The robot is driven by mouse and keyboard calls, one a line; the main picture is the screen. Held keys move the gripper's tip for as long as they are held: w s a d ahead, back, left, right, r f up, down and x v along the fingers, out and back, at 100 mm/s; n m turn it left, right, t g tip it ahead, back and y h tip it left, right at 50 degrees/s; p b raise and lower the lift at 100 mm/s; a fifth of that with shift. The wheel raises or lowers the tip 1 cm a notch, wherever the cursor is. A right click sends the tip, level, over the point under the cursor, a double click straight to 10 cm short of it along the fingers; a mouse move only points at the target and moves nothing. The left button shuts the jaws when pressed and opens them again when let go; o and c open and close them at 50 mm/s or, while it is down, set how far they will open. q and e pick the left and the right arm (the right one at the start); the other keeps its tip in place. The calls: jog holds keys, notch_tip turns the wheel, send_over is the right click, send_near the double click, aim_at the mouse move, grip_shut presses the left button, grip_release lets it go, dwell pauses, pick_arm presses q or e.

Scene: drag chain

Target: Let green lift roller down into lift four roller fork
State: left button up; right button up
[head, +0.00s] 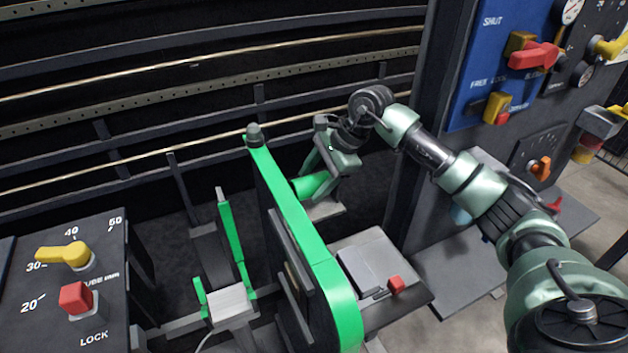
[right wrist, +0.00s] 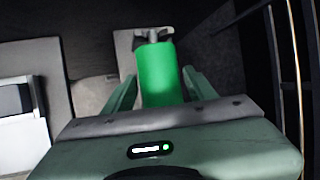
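The green lift roller (head: 312,186) is a bright green cylinder just right of the tall green upright. My right gripper (head: 328,168) has its fingers on either side of it and appears shut on it. In the right wrist view the roller (right wrist: 158,75) lies between the two fingertips and points away from the palm. Beyond its far end is a small grey fork-like bracket (right wrist: 150,38) on a pale plate. I cannot tell whether the roller's end touches the bracket or is above it, or whether this is fork four. My left gripper is out of view.
The tall green guard (head: 305,240) stands close left of the roller. A dark control cabinet (head: 560,90) with knobs and levers stands right. A grey box with a red button (head: 397,284) is in front. A control panel (head: 75,290) is front left. Dark rails run behind.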

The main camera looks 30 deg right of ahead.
jog(key=shift+o, duration=0.6)
jog(key=b+v, duration=0.1)
jog(key=v, duration=0.7)
jog(key=shift+s+f, duration=0.1)
jog(key=shift+f, duration=0.1)
